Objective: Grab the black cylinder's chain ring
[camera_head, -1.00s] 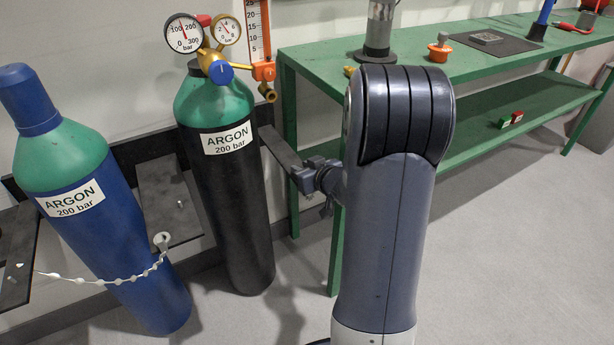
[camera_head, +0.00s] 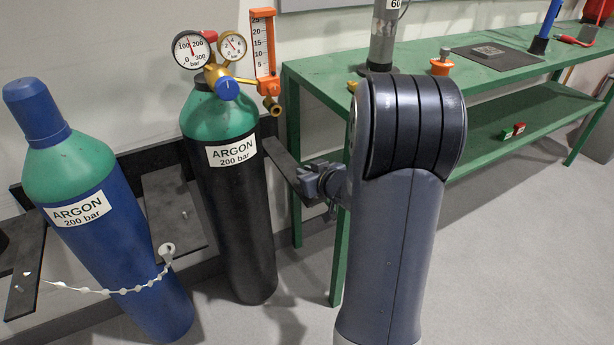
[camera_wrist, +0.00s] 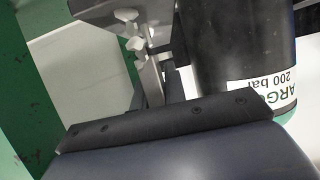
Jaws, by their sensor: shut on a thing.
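The black cylinder (camera_head: 238,238) with a green shoulder and ARGON label stands upright in the rack. In the wrist view its black body (camera_wrist: 240,45) and upside-down label are at the right. My gripper (camera_head: 318,181) is to the right of it, at the end of the dark rack divider, partly hidden by my arm. In the wrist view my gripper (camera_wrist: 158,88) reaches up beside a grey bracket, with white chain links (camera_wrist: 130,38) next to it. It is shut on what appears to be the chain ring, itself mostly hidden.
A blue cylinder (camera_head: 120,250) leans at the left with a white chain (camera_head: 120,291) across it. Gauges (camera_head: 213,55) and an orange flowmeter top the black cylinder. A green bench (camera_head: 420,88) stands close behind my arm. Floor at right is clear.

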